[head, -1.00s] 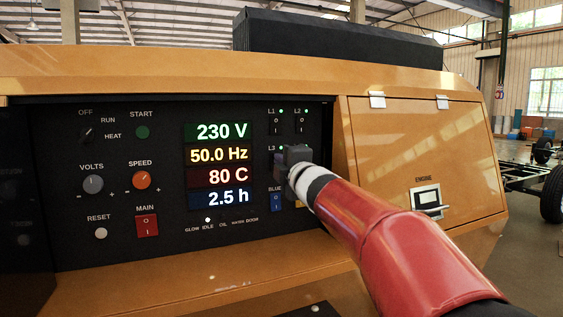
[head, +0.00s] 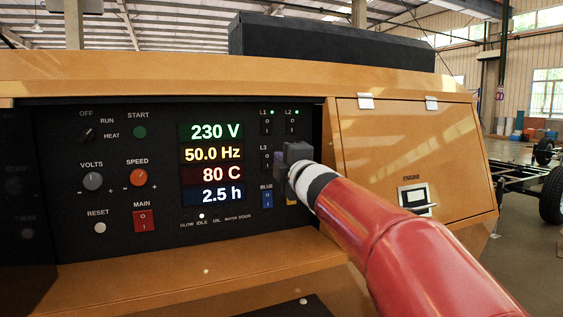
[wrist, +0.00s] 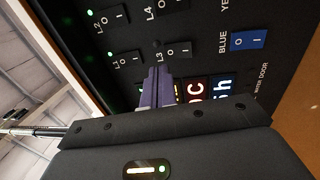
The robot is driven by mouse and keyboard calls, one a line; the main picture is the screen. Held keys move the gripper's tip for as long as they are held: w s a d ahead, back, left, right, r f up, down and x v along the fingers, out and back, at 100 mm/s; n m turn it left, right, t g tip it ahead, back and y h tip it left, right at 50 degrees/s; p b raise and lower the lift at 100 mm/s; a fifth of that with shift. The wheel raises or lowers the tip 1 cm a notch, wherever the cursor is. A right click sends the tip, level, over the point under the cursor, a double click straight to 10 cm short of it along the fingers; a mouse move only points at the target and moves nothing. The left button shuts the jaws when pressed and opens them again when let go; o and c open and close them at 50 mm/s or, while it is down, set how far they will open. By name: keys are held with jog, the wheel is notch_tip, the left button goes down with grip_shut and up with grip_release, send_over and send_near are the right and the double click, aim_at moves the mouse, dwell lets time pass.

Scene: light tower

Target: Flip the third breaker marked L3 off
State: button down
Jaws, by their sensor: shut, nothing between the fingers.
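The L3 breaker (head: 265,160) is a small black rocker marked O and I on the dark control panel (head: 60,225), below L1 (head: 267,126). In the wrist view the L3 breaker (wrist: 178,52) shows just beyond the fingertips, and no lit lamp shows by its label. My gripper (head: 281,160) is shut and empty, just right of L3 in the head view. Its shut fingers (wrist: 157,72) point at the panel by the L3 label. I cannot tell whether they touch it. L4 is hidden behind my gripper in the head view.
L1 and L2 (head: 292,125) have lit green lamps. The blue breaker (head: 267,199) and part of a yellow one (head: 291,200) sit below my gripper. The red MAIN switch (head: 143,221) is at lower left. An orange door (head: 405,150) stands right of the panel.

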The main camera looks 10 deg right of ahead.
jog(key=r+v, duration=0.1)
jog(key=v, duration=0.7)
jog(key=shift+r+p, duration=0.4)
jog(key=shift+s+a, duration=0.1)
